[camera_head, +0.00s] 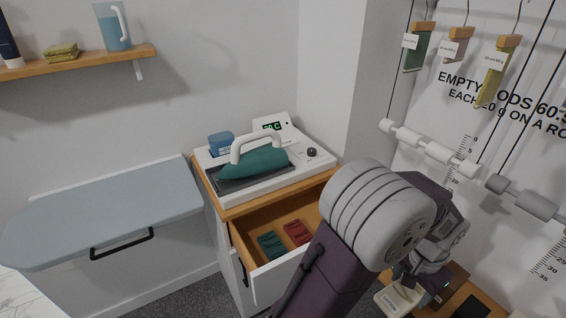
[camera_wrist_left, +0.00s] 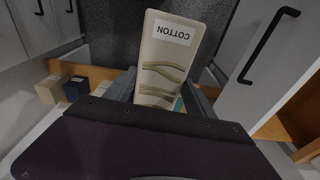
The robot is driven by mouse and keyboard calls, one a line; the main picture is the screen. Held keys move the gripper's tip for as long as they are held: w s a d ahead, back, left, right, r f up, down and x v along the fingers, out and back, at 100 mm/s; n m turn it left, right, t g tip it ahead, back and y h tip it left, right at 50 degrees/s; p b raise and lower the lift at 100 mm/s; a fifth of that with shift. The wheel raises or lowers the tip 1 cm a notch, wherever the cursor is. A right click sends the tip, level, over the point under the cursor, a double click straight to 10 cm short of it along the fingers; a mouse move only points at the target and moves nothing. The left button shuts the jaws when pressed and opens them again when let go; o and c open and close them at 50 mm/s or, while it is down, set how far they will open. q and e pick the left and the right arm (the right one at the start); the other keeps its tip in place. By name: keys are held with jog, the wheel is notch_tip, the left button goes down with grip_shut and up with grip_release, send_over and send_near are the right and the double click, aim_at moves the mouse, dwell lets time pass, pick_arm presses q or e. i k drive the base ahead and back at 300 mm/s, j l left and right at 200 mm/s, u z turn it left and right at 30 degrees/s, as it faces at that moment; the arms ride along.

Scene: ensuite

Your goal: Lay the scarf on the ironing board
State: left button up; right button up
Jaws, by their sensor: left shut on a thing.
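The scarf (camera_head: 396,299) appears to be the flat cream piece with a label at the lower right of the head view. In the left wrist view the scarf (camera_wrist_left: 167,60) carries a white COTTON label and wavy tan bands. My left gripper (camera_head: 418,284) is shut on its near end, and its far end sticks out beyond the fingers. The ironing board (camera_head: 105,212), pale blue-grey and bare, is at the left of the head view, well apart from the gripper. My right gripper is in neither view.
A green iron (camera_head: 255,163) rests on a white station on the wooden cabinet. An open drawer (camera_head: 290,222) below it holds green and red folded cloths. Rods and hanging samples line the right wall. Small boxes (camera_wrist_left: 62,88) show in the wrist view.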

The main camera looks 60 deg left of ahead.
aim_at(105, 211)
jog(key=k+j, duration=0.1)
jog(key=k, duration=0.7)
jog(key=k+z, duration=0.3)
jog(key=k, duration=0.2)
jog(key=k+l+z, duration=0.1)
jog(key=k+z, duration=0.2)
jog(key=k, duration=0.2)
jog(key=k+u, duration=0.1)
jog(key=u, duration=0.3)
jog(key=k+j+u, duration=0.1)
jog(key=u, duration=0.3)
jog(key=k+j+u, duration=0.1)
jog(key=u, duration=0.3)
jog(key=k+j+u, duration=0.1)
jog(key=u, duration=0.3)
jog(key=k+j+u, duration=0.1)
jog(key=u, duration=0.3)
